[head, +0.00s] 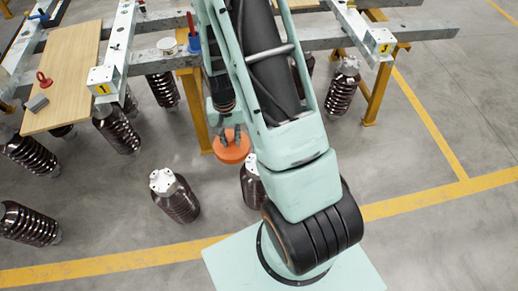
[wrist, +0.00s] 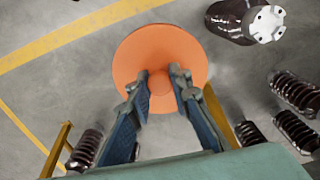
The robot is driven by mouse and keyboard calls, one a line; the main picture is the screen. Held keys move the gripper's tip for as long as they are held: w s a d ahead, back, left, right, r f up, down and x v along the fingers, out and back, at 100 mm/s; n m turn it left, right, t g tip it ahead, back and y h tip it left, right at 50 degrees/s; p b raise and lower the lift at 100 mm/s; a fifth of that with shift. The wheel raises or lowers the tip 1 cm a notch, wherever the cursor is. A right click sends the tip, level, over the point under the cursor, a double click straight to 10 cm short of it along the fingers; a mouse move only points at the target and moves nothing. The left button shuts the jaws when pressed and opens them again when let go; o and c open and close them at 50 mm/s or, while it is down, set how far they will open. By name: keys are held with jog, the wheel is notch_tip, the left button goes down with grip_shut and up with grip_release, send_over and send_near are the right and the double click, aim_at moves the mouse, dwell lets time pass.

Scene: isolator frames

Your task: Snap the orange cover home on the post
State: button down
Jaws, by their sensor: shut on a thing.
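The orange cover (head: 231,155) is a round disc with a raised knob in the middle. My gripper (head: 230,135) is shut on it and holds it in the air. In the wrist view the fingers of my gripper (wrist: 159,82) close on the knob of the cover (wrist: 160,38). Several dark ribbed posts stand on the floor. One white-capped post (head: 175,195) is below and left of the cover, apart from it. Another post (head: 252,186) is below and right, partly hidden by my arm. A white-capped post (wrist: 244,20) shows at the wrist view's upper right. I cannot tell which post is meant.
A galvanised steel frame (head: 345,34) on yellow legs fills the back, with number plates 1 (head: 103,82) and 3 (head: 381,43). A wooden board (head: 65,75) bears a red ring and a grey block. More posts stand at left. Bare floor (head: 440,215) lies at right.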

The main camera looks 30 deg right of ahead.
jog(key=w+d+f+m+b, duration=0.1)
jog(key=d+f+m+b, duration=0.4)
jog(key=f+m+b, duration=0.3)
jog(key=w+d+f+m+b, duration=0.1)
jog(key=d+f+m+b, duration=0.5)
jog(key=f+m+b, duration=0.2)
jog(key=shift+w+f+m, duration=0.4)
jog(key=shift+f+m, duration=0.05)
jog(key=shift+m, duration=0.25)
jog(key=shift+d, duration=0.1)
jog(key=shift+f+b, duration=2.2)
jog(key=shift+f, duration=0.7)
jog(key=shift+f+b, duration=1.3)
jog(key=shift+f, duration=0.6)
jog(key=c, duration=1.7)
grip_release()
